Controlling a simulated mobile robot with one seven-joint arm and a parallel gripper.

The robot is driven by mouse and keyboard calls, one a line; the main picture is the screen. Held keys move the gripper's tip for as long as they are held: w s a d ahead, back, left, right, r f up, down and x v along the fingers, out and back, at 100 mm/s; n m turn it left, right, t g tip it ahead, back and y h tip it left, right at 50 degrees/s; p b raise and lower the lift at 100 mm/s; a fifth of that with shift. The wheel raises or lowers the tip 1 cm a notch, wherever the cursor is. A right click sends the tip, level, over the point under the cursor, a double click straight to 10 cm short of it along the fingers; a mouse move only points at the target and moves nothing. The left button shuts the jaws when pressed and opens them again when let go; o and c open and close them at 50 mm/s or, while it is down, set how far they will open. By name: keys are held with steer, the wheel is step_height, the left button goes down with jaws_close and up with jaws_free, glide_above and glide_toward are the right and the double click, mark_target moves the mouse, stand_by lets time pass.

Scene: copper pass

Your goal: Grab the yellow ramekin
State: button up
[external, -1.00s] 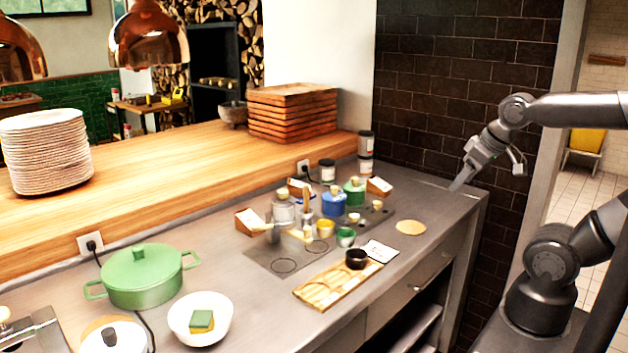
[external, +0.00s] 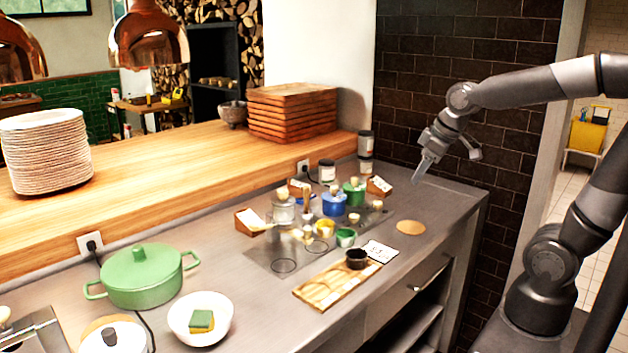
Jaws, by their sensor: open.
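The yellow ramekin (external: 325,229) is a small round cup on the steel counter, in the cluster of small pots near the middle of the external view. A green ramekin (external: 345,238) stands just to its right and a blue pot (external: 334,204) behind it. My gripper (external: 418,180) is open and empty. It hangs above the right end of the counter, well to the right of the yellow ramekin, with its fingers pointing down and slightly left.
A wooden board (external: 322,291) with a dark cup (external: 356,258) at its end lies in front of the cluster. A white card (external: 380,250) and round tan disc (external: 410,227) lie to the right. A green pot (external: 143,277) stands left. Bare counter lies below my gripper.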

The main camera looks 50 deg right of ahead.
steer(key=w+a+f+n+y, duration=0.1)
steer(key=w+a+f+n, duration=0.25)
steer(key=w, duration=0.65)
steer(key=n+g+y, duration=0.1)
steer(key=n+g, duration=0.1)
glide_toward(327, 224)
steer(key=a+f, duration=0.1)
steer(key=f, duration=0.1)
steer(key=a+f, duration=0.1)
steer(key=f, duration=0.2)
steer(key=w+a+f, duration=0.1)
steer(key=a+f, duration=0.1)
steer(key=f, duration=0.1)
steer(key=c, duration=0.6)
